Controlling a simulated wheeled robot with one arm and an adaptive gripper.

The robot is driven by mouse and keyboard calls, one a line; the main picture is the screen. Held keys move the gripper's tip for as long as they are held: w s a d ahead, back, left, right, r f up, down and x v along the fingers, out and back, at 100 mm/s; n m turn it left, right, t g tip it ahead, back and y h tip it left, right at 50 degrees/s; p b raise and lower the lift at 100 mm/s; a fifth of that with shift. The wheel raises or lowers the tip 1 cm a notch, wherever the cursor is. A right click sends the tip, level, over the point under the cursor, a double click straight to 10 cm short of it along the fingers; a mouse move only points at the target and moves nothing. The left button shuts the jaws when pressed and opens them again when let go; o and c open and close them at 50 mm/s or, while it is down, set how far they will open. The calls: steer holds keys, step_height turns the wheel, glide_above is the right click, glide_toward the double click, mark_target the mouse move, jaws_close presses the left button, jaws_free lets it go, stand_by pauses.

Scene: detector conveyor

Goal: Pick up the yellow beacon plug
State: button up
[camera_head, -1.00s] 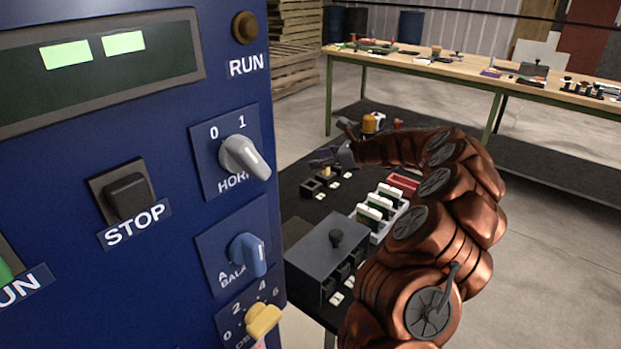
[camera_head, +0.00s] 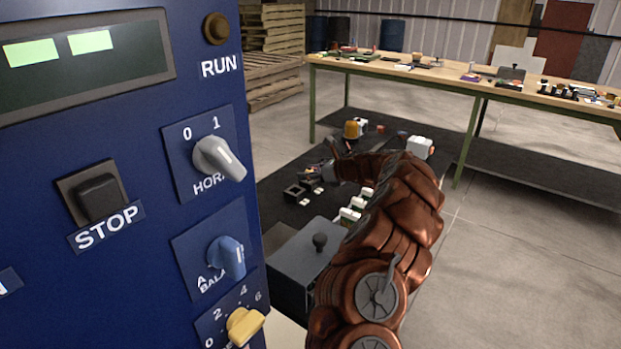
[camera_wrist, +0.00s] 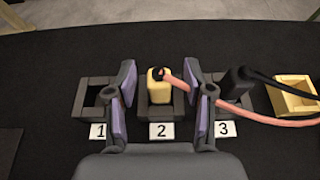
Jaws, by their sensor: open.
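The yellow beacon plug (camera_wrist: 158,88) stands upright in the socket marked 2 (camera_wrist: 147,108) in the wrist view, with a pink cable running off to the right. My gripper (camera_wrist: 159,85) is open, with one purple-padded finger on each side of the plug and a gap on both sides. In the head view my gripper (camera_head: 328,160) is over the dark table, small and partly hidden by my arm. The plug cannot be made out clearly there.
Socket 1 (camera_wrist: 92,97) is empty at left. A black plug (camera_wrist: 238,82) with a black cable sits in socket 3. A yellow socket (camera_wrist: 292,95) is farther right. The blue control panel (camera_head: 150,200) fills the head view's left; a grey box (camera_head: 300,262) stands nearby.

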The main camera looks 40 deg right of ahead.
steer(key=shift+x, duration=1.3)
steer(key=shift+c, duration=0.2)
jaws_close()
